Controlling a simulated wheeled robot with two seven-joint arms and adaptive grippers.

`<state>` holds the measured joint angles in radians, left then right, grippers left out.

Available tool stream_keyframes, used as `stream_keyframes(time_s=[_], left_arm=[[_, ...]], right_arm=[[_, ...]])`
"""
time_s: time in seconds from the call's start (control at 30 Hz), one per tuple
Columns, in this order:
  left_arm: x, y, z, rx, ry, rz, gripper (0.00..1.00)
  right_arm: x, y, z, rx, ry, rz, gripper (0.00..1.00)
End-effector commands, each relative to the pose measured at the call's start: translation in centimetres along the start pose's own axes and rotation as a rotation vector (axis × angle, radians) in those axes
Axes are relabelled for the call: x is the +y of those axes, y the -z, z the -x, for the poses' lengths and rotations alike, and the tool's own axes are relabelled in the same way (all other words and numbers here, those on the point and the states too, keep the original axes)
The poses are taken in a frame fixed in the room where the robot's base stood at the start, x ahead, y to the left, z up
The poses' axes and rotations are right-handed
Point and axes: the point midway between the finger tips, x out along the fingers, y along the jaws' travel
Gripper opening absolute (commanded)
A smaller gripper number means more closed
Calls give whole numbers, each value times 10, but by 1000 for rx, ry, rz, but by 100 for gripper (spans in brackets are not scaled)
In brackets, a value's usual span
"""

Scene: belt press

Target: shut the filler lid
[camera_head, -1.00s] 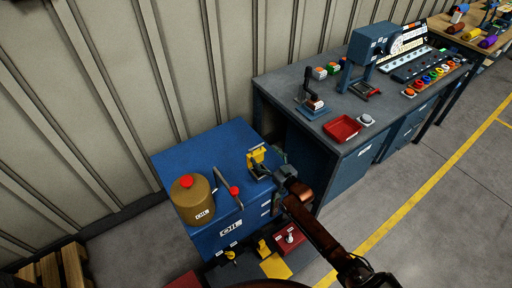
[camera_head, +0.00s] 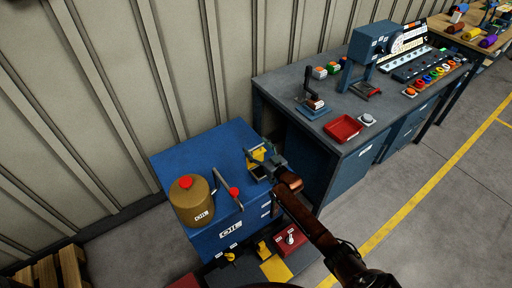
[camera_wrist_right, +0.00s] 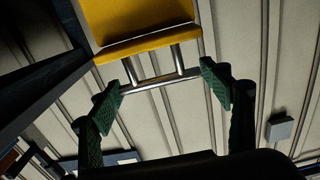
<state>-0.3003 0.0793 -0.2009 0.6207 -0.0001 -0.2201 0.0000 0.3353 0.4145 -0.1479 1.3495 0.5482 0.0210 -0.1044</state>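The yellow filler lid (camera_head: 257,153) is at the right back corner of the blue oil cabinet (camera_head: 205,152), partly hidden by my right gripper (camera_head: 268,163). In the right wrist view, the lid (camera_wrist_right: 135,18) fills the top, with a metal bar handle (camera_wrist_right: 160,83) on two posts. My right gripper's green fingertips (camera_wrist_right: 163,90) are wide apart, one near each end of the bar. I cannot tell whether they touch it. The lid looks raised, but its exact tilt is hard to tell. My left gripper is not in view.
A brown oil can (camera_head: 191,203) with a red cap and a red-knobbed lever (camera_head: 233,190) stand on the cabinet left of the lid. A workbench (camera_head: 300,90) with a red tray (camera_head: 343,128) is at the right. The ribbed wall is close behind.

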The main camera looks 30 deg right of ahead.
Motion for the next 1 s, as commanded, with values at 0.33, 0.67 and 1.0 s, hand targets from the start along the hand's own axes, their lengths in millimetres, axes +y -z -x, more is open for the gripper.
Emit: stream_keyframes(time_s=[0.33,0.67,1.0], left_arm=[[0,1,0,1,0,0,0],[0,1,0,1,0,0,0],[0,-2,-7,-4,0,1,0]], right_arm=[[0,0,0,0,0,0,46],[0,0,0,0,0,0,23],[0,-4,4,26,-1,0,20]])
